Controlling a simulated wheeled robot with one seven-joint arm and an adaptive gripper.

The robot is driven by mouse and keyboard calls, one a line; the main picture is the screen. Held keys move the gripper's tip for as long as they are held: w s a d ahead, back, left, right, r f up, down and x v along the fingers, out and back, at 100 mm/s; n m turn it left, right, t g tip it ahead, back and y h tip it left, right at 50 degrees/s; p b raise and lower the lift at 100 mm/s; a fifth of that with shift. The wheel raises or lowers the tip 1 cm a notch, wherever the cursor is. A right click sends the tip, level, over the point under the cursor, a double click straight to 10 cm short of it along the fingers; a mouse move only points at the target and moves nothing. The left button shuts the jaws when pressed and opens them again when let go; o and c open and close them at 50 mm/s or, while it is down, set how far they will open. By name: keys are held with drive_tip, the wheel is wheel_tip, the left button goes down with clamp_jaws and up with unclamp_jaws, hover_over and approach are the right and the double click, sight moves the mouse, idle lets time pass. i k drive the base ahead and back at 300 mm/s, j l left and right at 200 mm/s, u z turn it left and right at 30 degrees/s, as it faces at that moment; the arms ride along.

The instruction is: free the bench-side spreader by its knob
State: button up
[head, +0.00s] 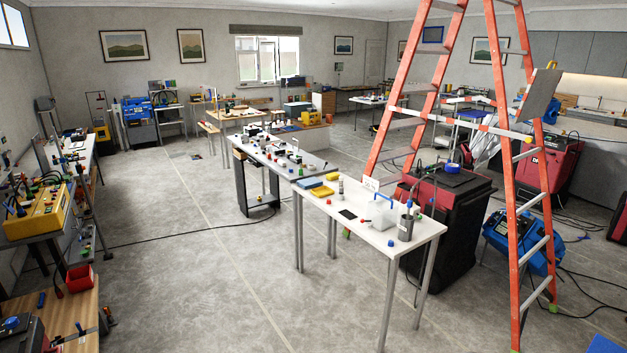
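A tall orange stepladder (508,190) stands spread open at the right, its left legs behind the white bench (370,238). A red-and-white striped bar (452,121), which looks like a spreader, runs across between the ladder's left and right legs. Its right end reaches a small pale end piece near the right legs. A second, shorter striped bar (468,100) shows higher and farther back. The knob is too small to make out for certain, and I cannot tell whether either bar is latched. My gripper is not in view.
A black-and-red cabinet (447,225) stands between the ladder legs, behind the bench. A blue machine (520,245) and floor cables lie at the right. A yellow box (37,212) stands on the left bench. The middle floor is mostly open, crossed by a cable.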

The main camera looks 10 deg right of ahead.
sight(528, 139)
drive_tip(key=i+l+z, duration=0.2)
drive_tip(key=i+z, duration=0.2)
drive_tip(key=i+l+z, duration=0.1)
drive_tip(key=i+z, duration=0.3)
drive_tip(key=i+j+z, duration=0.1)
drive_tip(key=i+z, duration=0.3)
drive_tip(key=i+l, duration=0.1)
drive_tip(key=i, duration=0.2)
drive_tip(key=i+l, duration=0.15)
drive_tip(key=i, duration=0.15)
drive_tip(key=z, duration=0.05)
